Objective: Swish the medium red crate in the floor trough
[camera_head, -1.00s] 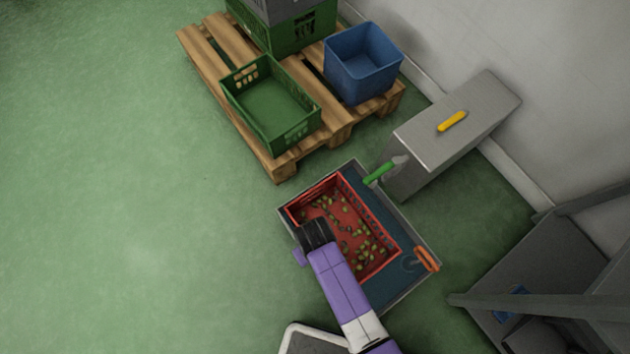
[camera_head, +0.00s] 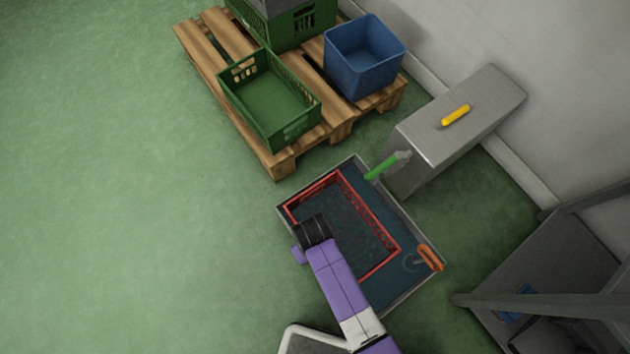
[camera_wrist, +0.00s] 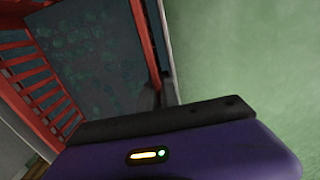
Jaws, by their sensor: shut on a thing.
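The red crate (camera_head: 378,219) sits low in the floor trough (camera_head: 395,203), with mainly its rim and upper slatted side showing above dark bluish water. Faint blurred shapes show under the water inside it. My gripper (camera_head: 306,224) is at the crate's left rim and shut on it. In the wrist view the crate's red slatted side (camera_wrist: 42,82) is at the left, and its near rim (camera_wrist: 145,40) runs down to the gripper (camera_wrist: 158,95). The fingertips are partly hidden by the gripper body.
A grey metal box (camera_head: 455,125) with a yellow handle stands beside the trough. A green handle (camera_head: 385,167) and an orange handle (camera_head: 430,257) are at the trough's edges. A pallet (camera_head: 275,165) holds green crates (camera_head: 270,100) and a blue bin (camera_head: 364,60). The floor at left is clear.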

